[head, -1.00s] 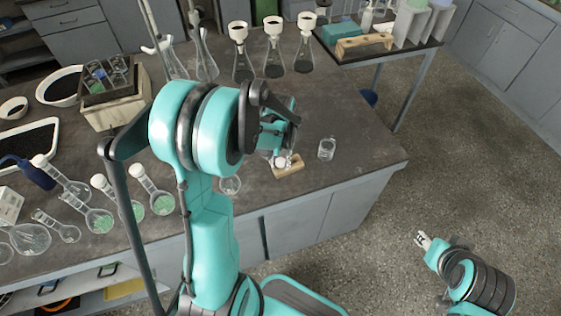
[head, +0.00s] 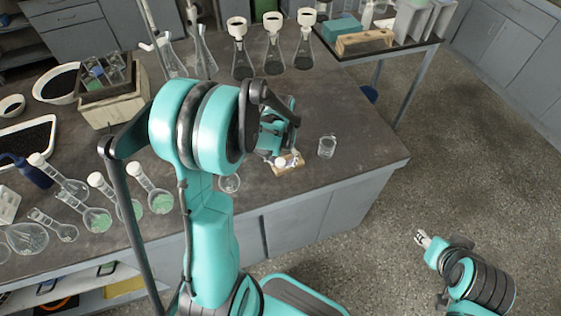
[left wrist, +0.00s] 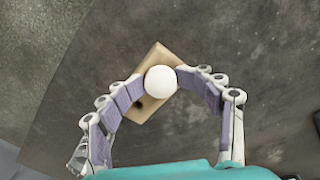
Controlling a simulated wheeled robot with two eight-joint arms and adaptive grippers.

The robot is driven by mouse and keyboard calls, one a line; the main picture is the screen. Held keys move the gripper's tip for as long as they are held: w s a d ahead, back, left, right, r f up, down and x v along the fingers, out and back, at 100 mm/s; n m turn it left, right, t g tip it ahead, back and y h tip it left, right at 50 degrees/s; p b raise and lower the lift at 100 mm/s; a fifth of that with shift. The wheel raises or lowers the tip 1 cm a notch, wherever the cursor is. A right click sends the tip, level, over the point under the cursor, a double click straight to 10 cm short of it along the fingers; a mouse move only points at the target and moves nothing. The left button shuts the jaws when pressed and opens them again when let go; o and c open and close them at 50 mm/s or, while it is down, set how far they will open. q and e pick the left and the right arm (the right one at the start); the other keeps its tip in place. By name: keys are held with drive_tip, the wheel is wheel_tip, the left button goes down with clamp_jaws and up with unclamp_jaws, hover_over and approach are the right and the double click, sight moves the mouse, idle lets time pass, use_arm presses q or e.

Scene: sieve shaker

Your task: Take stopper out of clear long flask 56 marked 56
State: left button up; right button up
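A white round stopper (left wrist: 160,79) sits between the fingertips of my left gripper (left wrist: 161,80), over a small wooden block (left wrist: 150,104). Both finger pads appear to touch its sides. In the head view my left gripper (head: 281,160) is low at the block (head: 289,165), partly hidden by its own arm. A clear round-bottomed flask (head: 230,184) stands beside the arm, partly hidden; glass also shows at the lower left of the left wrist view (left wrist: 78,157). I cannot read a number 56 on any flask. My right gripper (head: 423,239) is over the floor, away from the table.
Several flasks with white stoppers (head: 160,201) lie tilted at the left. A small glass jar (head: 327,147) stands right of the block. Conical flasks with funnels (head: 274,62) stand at the back. A sieve box (head: 113,108) is at the left. The table's right front is clear.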

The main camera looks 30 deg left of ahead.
use_arm(q)
wheel_tip(320, 180, up, 12)
idle(0.6)
drive_tip(key=s+d+r+m+t, duration=0.3)
drive_tip(key=s+d+t, duration=0.4)
drive_tip(key=s+d, duration=0.3)
drive_tip(key=shift+s+d, duration=0.25)
drive_tip(key=shift+s, duration=0.15)
drive_tip(key=shift+r, duration=0.1)
drive_tip(key=shift+c, duration=0.2)
